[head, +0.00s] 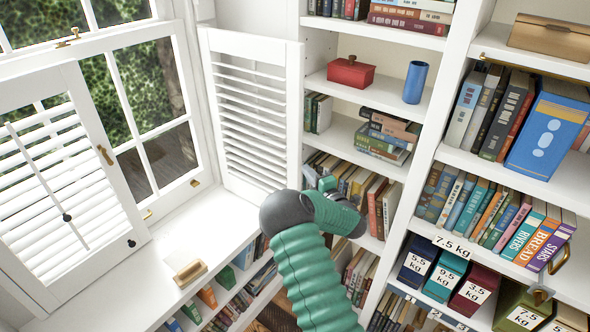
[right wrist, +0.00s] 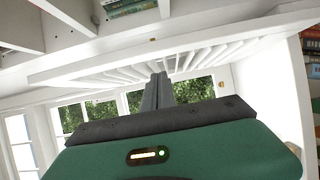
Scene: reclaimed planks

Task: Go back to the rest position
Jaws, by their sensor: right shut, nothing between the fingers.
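My right arm (head: 312,270), green and grey, rises from the bottom middle of the head view and bends in front of the bookcase, below the right shutter. Its fingers cannot be made out there. In the right wrist view my right gripper (right wrist: 158,82) has its dark fingers together and empty, pointing toward the white slats and window. My left gripper is in neither view.
White louvred shutters (head: 252,112) hang open beside the window (head: 150,90). A wooden brush-like block (head: 185,273) lies on the sill top. Bookshelves (head: 470,140) fill the right side, holding a red box (head: 351,73), a blue cup (head: 415,83) and weight-labelled boxes (head: 474,290).

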